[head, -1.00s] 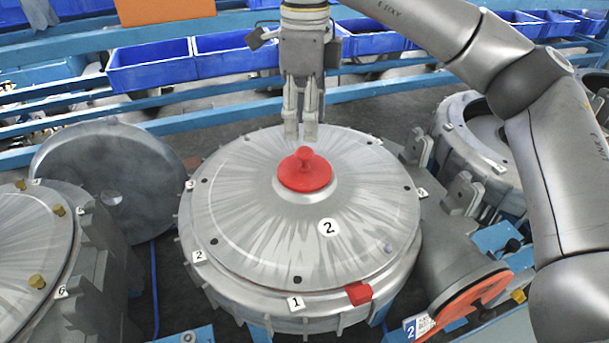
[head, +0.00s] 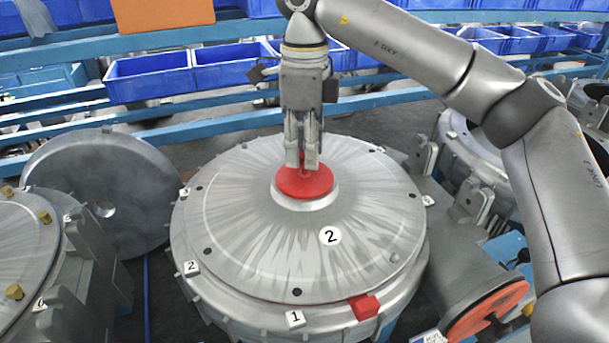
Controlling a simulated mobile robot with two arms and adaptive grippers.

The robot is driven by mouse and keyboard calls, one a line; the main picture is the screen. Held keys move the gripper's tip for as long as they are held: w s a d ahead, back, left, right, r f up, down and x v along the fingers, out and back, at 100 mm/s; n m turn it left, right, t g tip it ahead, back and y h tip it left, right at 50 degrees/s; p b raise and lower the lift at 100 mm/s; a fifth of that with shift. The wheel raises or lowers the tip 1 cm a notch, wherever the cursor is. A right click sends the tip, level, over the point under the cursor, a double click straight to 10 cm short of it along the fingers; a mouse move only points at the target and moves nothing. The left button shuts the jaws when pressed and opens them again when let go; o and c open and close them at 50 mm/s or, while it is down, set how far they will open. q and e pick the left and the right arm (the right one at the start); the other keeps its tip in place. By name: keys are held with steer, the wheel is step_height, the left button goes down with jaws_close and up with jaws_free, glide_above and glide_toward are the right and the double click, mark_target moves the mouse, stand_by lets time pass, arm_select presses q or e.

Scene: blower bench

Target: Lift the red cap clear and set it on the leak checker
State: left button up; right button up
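The red cap (head: 305,185) sits at the centre of the round grey metal lid (head: 250,232) marked 2. It is a flat disc, and its upright knob is mostly hidden by my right gripper. My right gripper (head: 303,163) points straight down over the cap, its fingertips at the knob's height. The fingers look close together around or in front of the knob; I cannot tell whether they grip it. The cap rests on the lid. My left gripper is out of view. I cannot identify the leak checker for certain.
A small red block (head: 365,306) is on the housing's front rim. A red-faced pipe flange (head: 487,311) is at lower right. A grey disc (head: 100,190) leans at left, beside another housing. Blue bins (head: 150,77) line the racks behind.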

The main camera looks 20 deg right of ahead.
jaws_close()
steer(key=shift+r+p, duration=0.5)
steer(key=shift+r, duration=0.25)
steer(key=shift+r+p, duration=1.1)
steer(key=shift+r, duration=0.4)
steer(key=shift+f, duration=0.1)
